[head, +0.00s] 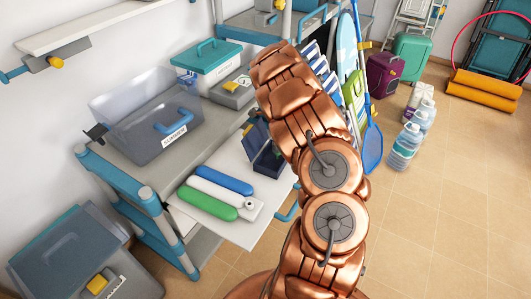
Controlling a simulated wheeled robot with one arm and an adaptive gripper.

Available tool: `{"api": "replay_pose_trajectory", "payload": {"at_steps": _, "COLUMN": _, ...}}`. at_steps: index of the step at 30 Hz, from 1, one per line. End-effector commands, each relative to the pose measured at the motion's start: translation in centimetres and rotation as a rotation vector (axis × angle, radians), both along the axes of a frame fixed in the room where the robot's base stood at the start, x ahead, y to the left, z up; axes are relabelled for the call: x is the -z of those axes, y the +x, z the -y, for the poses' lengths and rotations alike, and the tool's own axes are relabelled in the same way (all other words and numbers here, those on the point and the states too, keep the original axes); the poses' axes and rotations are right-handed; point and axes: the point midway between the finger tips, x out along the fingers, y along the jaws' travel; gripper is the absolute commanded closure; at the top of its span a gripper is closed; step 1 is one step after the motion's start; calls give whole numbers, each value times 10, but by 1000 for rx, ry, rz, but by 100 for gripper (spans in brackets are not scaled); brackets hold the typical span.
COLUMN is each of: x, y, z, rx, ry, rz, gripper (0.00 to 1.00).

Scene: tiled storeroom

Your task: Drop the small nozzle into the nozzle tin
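My copper arm rises through the middle of the head view and hides part of the scene behind it. My gripper is not visible; no fingers show at the arm's far end. A small dark blue open box (257,136) with a raised lid stands on the white board, partly behind my arm. It may be the nozzle tin, but I see no readable label on it. I cannot make out the small nozzle for certain. A blue, a white and a green cylinder (208,201) lie side by side on the board, with a small pale fitting (250,206) at their right end.
The white board (232,233) juts out from a blue-framed shelf unit. A grey translucent bin (148,125) and a teal-lidded box (207,62) stand on the shelf. Water jugs (405,147) stand on the floor at right. The tiled floor at lower right is clear.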

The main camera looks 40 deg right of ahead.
Motion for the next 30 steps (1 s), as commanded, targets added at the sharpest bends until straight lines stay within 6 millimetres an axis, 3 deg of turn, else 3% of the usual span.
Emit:
{"api": "replay_pose_trajectory", "payload": {"at_steps": 6, "x": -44, "y": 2, "z": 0, "rx": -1, "ry": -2, "rz": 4, "gripper": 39}}
{"api": "replay_pose_trajectory", "payload": {"at_steps": 12, "x": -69, "y": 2, "z": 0, "rx": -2, "ry": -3, "rz": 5, "gripper": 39}}
{"api": "replay_pose_trajectory", "payload": {"at_steps": 30, "x": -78, "y": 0, "z": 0, "rx": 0, "ry": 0, "rz": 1, "gripper": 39}}
